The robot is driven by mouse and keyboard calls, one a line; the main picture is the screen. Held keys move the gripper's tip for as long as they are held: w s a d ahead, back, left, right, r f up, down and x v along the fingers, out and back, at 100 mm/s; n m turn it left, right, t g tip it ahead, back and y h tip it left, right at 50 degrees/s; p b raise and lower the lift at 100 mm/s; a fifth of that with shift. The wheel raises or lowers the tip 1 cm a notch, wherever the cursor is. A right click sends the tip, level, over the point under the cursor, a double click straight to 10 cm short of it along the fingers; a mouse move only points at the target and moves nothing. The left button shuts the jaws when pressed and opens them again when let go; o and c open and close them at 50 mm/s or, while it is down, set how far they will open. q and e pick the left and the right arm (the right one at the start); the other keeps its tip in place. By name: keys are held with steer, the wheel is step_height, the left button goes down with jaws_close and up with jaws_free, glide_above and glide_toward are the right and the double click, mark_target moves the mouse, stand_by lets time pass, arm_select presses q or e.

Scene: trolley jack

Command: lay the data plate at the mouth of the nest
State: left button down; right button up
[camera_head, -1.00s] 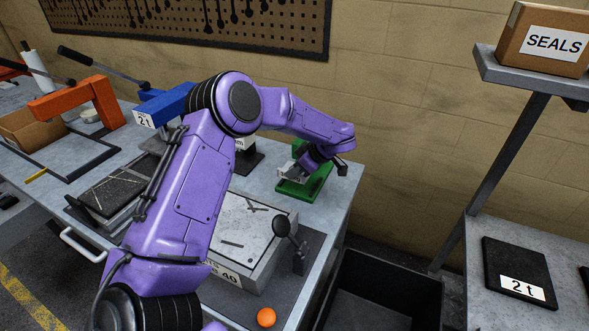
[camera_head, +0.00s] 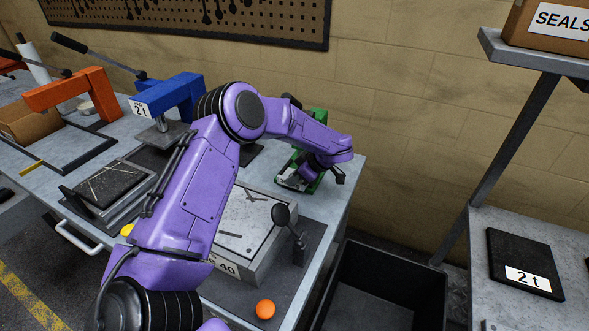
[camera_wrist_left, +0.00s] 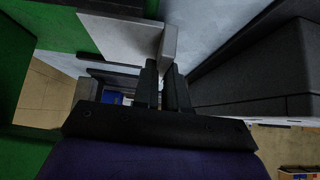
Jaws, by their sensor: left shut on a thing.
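My left gripper (camera_head: 335,174) is at the green fixture (camera_head: 318,116) near the far right corner of the bench. In the left wrist view, its two fingers (camera_wrist_left: 163,82) are close together and shut on the edge of a pale grey plate (camera_wrist_left: 118,36), which I take for the data plate. Green surfaces (camera_wrist_left: 35,30) stand to the left of the plate there. In the head view a pale piece (camera_head: 291,178) shows against the green, partly hidden by my wrist. I cannot tell where the nest's mouth is or whether the plate touches it. My right gripper is not in view.
A grey box with a ball-topped lever (camera_head: 281,214) and an orange ball (camera_head: 265,309) are nearer on the bench. Blue (camera_head: 170,95) and orange (camera_head: 70,88) frames stand left. A dark open bin (camera_head: 385,290) stands right of the bench, before a shelf with a "2 t" plate (camera_head: 524,262).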

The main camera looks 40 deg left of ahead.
arm_select(q)
steer(key=shift+f, duration=0.2)
steer(key=c, duration=1.1)
jaws_free()
steer(key=b+v, duration=0.1)
steer(key=v, duration=0.9)
steer(key=shift+d+r+b, duration=0.2)
steer(key=shift+b, duration=0.1)
